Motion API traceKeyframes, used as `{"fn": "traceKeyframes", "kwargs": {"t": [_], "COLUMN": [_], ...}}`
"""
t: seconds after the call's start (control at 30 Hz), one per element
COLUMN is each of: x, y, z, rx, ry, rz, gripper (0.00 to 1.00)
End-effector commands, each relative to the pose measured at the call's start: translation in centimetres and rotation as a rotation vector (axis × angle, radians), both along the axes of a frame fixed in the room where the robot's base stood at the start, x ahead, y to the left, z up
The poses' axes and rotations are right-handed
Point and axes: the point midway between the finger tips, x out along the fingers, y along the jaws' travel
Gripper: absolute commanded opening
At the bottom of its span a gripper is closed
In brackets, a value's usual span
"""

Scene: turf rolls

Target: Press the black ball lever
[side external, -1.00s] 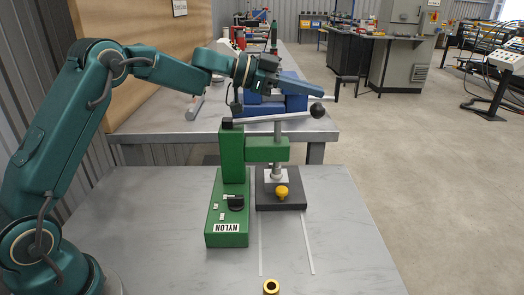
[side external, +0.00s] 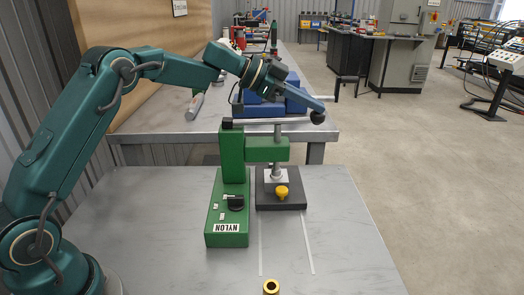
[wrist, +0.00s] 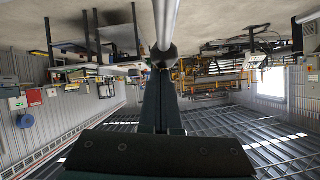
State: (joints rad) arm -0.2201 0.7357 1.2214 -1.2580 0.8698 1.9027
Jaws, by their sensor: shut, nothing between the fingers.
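The black ball (side external: 317,117) is on the right end of a grey lever rod (side external: 275,120) on top of the green press (side external: 233,165). My gripper (side external: 319,107) is shut and empty, with its fingertips at the top of the ball, apparently touching it. In the wrist view the ball (wrist: 163,55) is just beyond the fingertips (wrist: 157,68), with the rod running up from it.
A brass ring (side external: 271,287) lies at the front of the grey table (side external: 340,240). A blue machine vise (side external: 262,104) sits on the bench behind the press. The table to the right of the press is clear.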

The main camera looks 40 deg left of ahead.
Motion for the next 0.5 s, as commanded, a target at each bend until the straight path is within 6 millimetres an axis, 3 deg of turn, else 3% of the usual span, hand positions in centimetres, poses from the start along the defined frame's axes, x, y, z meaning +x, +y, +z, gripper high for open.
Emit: {"fn": "traceKeyframes", "kwargs": {"t": [0.2, 0.5], "x": [0.4, 0.4], "y": [0.1, 0.3], "z": [-2.8, -4.0], "rx": [0.091, 0.131], "ry": [0.096, 0.141], "rz": [0.009, 0.016], "gripper": [0.0, 0.0]}}
